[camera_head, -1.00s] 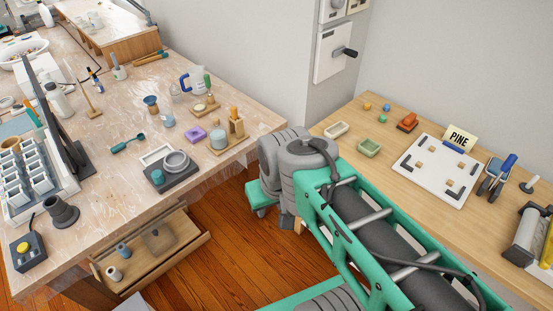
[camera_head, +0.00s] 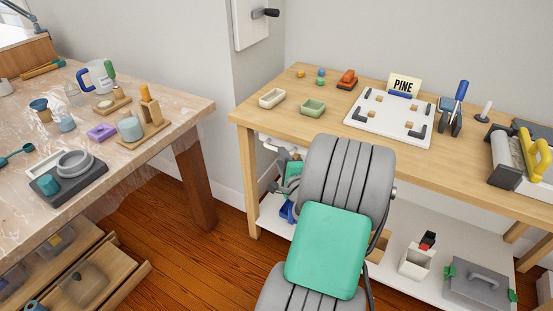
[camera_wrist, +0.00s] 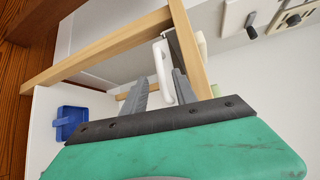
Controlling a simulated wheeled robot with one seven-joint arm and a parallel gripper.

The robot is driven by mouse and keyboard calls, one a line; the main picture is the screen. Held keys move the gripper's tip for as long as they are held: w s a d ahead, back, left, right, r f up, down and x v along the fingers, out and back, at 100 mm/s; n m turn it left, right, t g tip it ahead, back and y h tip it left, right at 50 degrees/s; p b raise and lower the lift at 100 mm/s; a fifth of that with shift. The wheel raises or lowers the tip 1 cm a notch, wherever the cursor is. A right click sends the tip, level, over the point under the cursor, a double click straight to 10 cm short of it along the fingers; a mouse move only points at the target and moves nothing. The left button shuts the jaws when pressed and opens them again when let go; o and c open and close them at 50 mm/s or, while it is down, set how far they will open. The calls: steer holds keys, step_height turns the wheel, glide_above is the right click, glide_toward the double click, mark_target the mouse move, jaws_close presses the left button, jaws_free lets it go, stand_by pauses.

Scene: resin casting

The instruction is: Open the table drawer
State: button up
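The wooden worktable (camera_head: 262,118) stands at the right in the head view. A white handle (camera_head: 268,146) shows under its left front edge. In the wrist view this white handle (camera_wrist: 161,70) appears upright beside the wooden frame. My gripper (camera_wrist: 160,88) is open, its two dark grey fingers apart with the handle seen between them. I cannot tell whether either finger touches it. The drawer behind the handle is mostly hidden. In the head view my arm covers much of the table's front.
The plastic-covered table (camera_head: 150,150) at the left has an open wooden drawer (camera_head: 125,285) below it. A blue bin (camera_wrist: 70,122) sits on the white lower shelf (camera_head: 385,284). A white box (camera_head: 416,263) and a grey case (camera_head: 478,288) stand there too. Floor shows between the tables.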

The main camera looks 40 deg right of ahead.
mark_target(276, 148)
steer(key=x, duration=0.6)
steer(key=shift+w+r, duration=0.1)
steer(key=shift+w, duration=0.1)
steer(key=shift+c, duration=0.3)
jaws_close()
stand_by(0.7)
steer(key=shift+d, duration=0.15)
